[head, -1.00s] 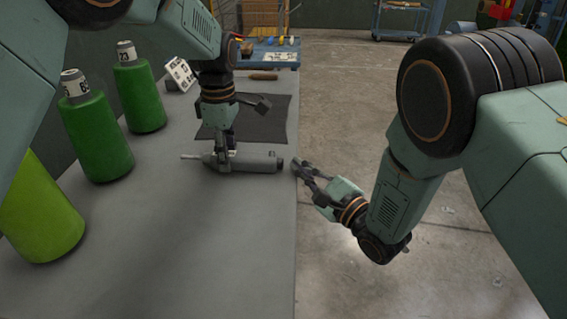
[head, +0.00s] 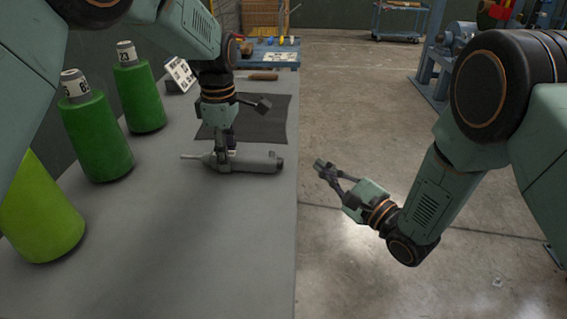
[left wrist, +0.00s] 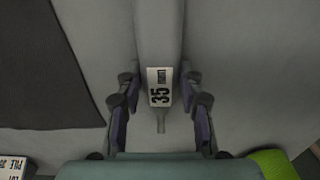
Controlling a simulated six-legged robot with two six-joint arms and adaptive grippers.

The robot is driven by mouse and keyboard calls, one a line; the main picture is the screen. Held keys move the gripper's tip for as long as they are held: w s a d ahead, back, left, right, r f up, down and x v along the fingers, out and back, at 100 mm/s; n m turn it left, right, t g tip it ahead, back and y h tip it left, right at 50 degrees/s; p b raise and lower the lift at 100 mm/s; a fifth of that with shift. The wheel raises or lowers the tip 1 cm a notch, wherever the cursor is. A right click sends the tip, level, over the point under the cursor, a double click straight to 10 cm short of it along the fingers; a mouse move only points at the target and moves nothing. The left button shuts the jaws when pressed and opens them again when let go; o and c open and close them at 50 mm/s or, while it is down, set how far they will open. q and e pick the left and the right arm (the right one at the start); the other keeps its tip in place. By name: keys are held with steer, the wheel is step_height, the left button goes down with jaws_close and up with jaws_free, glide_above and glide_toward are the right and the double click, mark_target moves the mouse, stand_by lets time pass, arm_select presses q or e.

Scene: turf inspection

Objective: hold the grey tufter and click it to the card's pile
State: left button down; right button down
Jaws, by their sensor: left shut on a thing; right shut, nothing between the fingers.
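The grey tufter (head: 258,162) lies lengthwise across the bench, its thin tip pointing left; whether it touches the bench is unclear. My left gripper (head: 227,160) is shut around its body from above. In the left wrist view the tufter (left wrist: 160,35) runs between the fingers (left wrist: 160,92), and its white label reads 35 with small print. A white card (head: 180,75) with dark marks leans at the back left of the bench. In the left wrist view, a card (left wrist: 14,166) at the lower left seems to read PILE 20 and LOT. My right gripper (head: 322,168) is shut and empty, beyond the bench's right edge.
Green cones of yarn (head: 98,135) stand along the bench's left side. A dark mat (head: 262,118) lies behind the tufter, with a brown-handled tool (head: 262,77) beyond it. The front of the grey bench (head: 200,260) is clear. Floor lies open to the right.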

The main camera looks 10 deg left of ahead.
stand_by(0.4)
arm_select(q)
steer(key=c, duration=0.8)
jaws_free()
steer(key=shift+o, duration=0.2)
